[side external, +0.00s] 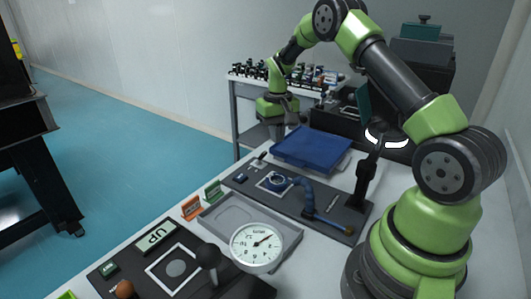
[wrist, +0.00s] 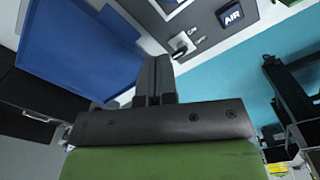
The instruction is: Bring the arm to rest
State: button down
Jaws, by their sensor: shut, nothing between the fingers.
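My arm reaches up from its base at the right and bends down towards the back of the table in the side external view. My gripper (side external: 290,108) hangs there, small and dark, beyond the blue tray (side external: 311,149). In the wrist view the two dark fingers of my gripper (wrist: 155,62) are together, with nothing between them. The blue tray (wrist: 75,45) fills the left of that view, apart from the fingers.
A dark panel with a curved blue hose (side external: 306,200) lies on the table. A dial gauge (side external: 257,247) stands in front, near a grey tray (side external: 292,237). A shelf cart (side external: 238,120) carries several small items behind.

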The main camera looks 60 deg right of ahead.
jog(key=shift+r, duration=0.1)
jog(key=s+a+r+t, duration=0.2)
jog(key=a+r, duration=0.3)
jog(key=r, duration=0.3)
jog(key=s+a+r+t, duration=0.1)
jog(key=s+a+r, duration=0.2)
jog(key=a+r, duration=0.4)
jog(key=s+a+r+n+t+y, duration=0.1)
jog(key=s+a, duration=0.3)
jog(key=s, duration=0.4)
jog(key=s+a+r+n+t+y, duration=0.1)
jog(key=s+a+r+t, duration=0.2)
jog(key=s, duration=0.5)
jog(key=shift+s+a+r, duration=0.15)
jog(key=shift+a+r, duration=0.5)
